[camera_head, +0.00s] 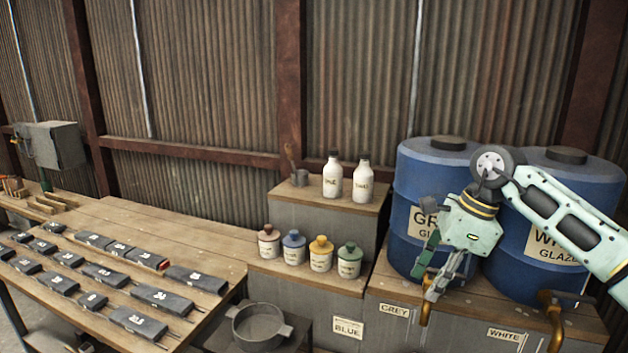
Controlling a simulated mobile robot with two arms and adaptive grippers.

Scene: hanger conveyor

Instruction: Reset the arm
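My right arm comes in from the right edge, and its pale green gripper (428,283) hangs pointing down and left in front of the blue GREY glaze barrel (413,190). Its two fingers look spread apart, with nothing visible between them. The gripper is above the wooden bench top and partly covers the barrel's label. My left arm and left gripper are not in view.
A second blue barrel, WHITE glaze (600,185), stands behind my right arm. Brass taps (555,320) stick out below. Several small jars (320,254) and two white bottles (332,177) stand left of the barrels. A grey pot (258,325) and a table (150,222) of dark labelled blocks lie further left.

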